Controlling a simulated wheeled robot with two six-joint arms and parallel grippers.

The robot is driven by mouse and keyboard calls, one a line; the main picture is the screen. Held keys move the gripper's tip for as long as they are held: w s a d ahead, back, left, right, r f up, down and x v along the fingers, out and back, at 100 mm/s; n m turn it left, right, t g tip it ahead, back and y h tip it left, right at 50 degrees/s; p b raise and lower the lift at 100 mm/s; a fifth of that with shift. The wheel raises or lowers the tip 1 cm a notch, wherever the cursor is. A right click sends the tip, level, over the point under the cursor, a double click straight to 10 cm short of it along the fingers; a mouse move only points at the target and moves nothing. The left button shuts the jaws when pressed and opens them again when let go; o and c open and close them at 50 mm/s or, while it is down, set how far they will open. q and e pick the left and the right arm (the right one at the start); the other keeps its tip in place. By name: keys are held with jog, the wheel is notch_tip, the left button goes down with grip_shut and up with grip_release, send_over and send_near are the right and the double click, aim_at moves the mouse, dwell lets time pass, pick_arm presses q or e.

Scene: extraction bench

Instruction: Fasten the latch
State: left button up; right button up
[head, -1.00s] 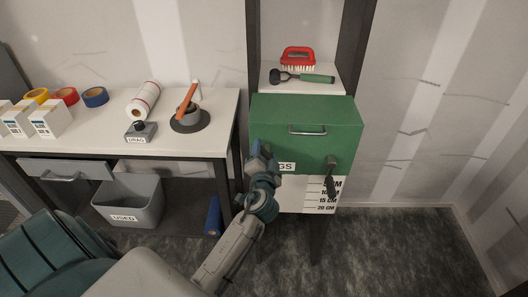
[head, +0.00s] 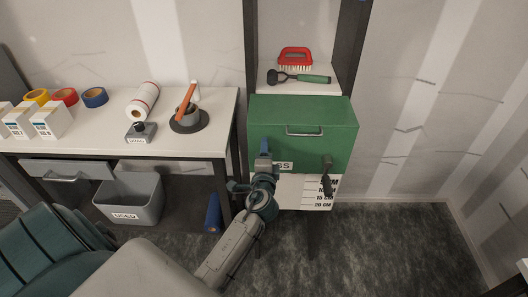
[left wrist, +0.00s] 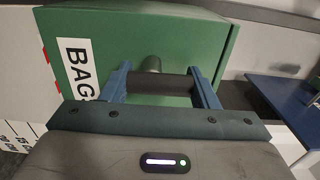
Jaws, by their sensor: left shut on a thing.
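The green cabinet (head: 315,117) bears a white BAGS label, which my left gripper partly covers in the head view; the label (left wrist: 73,62) also shows in the left wrist view. My left gripper (head: 264,150) is at the cabinet's lower left front. In the left wrist view, its two blue fingers (left wrist: 161,87) close on a dark bar (left wrist: 160,84), with a round green stem (left wrist: 152,64) behind it. The bar is hidden in the head view. A dark lever (head: 327,172) hangs down at the cabinet's lower right. My right gripper is not in view.
A metal pull handle (head: 305,132) is on the cabinet's upper front. A brush (head: 296,58) and a green-handled tool (head: 312,78) lie above it. A white bench (head: 105,135) stands left, with a grey bin (head: 130,200) below. The floor right of the cabinet is clear.

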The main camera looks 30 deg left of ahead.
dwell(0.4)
pick_arm(q)
jog(key=o, duration=1)
jog(key=shift+s+d+f, duration=0.1)
jog(key=shift+s+d, duration=0.1)
jog(key=shift+s, duration=0.05)
jog(key=b+v, duration=0.3)
jog(key=v, duration=0.7)
jog(key=shift+s, duration=0.1)
